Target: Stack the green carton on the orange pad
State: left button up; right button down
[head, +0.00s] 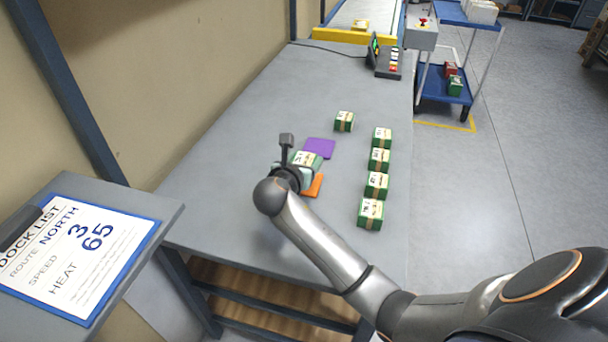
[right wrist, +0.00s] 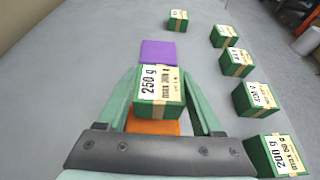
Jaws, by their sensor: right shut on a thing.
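A green carton (right wrist: 158,88) with a white label reading 250 g is between the fingers of my right gripper (right wrist: 163,100), which is shut on it. In the head view the same carton (head: 306,158) shows partly behind my right gripper (head: 298,170). The orange pad (right wrist: 152,127) shows below the carton in the right wrist view, partly covered. In the head view the orange pad (head: 315,186) is partly hidden by the gripper. I cannot tell whether the carton touches the pad. My left gripper is not in view.
A purple pad (head: 319,148) lies just beyond the orange pad. Several other green cartons (head: 377,185) stand in a row to the right, and one (head: 344,121) stands farther back. A small keypad device (head: 386,60) is at the table's far end. The table's left side is clear.

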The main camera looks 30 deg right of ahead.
jog(key=shift+w+d+f, duration=0.2)
jog(key=shift+w+f, duration=0.15)
jog(key=shift+f, duration=0.05)
notch_tip(320, 180, down, 3)
jog(key=shift+r+b, duration=0.2)
jog(key=shift+b, duration=0.35)
jog(key=shift+f, duration=0.35)
jog(key=shift+r, duration=0.1)
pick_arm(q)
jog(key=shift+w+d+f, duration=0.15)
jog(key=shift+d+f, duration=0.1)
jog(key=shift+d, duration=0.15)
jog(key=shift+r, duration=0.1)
pick_arm(e)
jog(key=shift+c, duration=2)
grip_release()
jog(key=shift+f, duration=0.2)
jog(key=o, duration=0.4)
jog(key=shift+c, duration=0.2)
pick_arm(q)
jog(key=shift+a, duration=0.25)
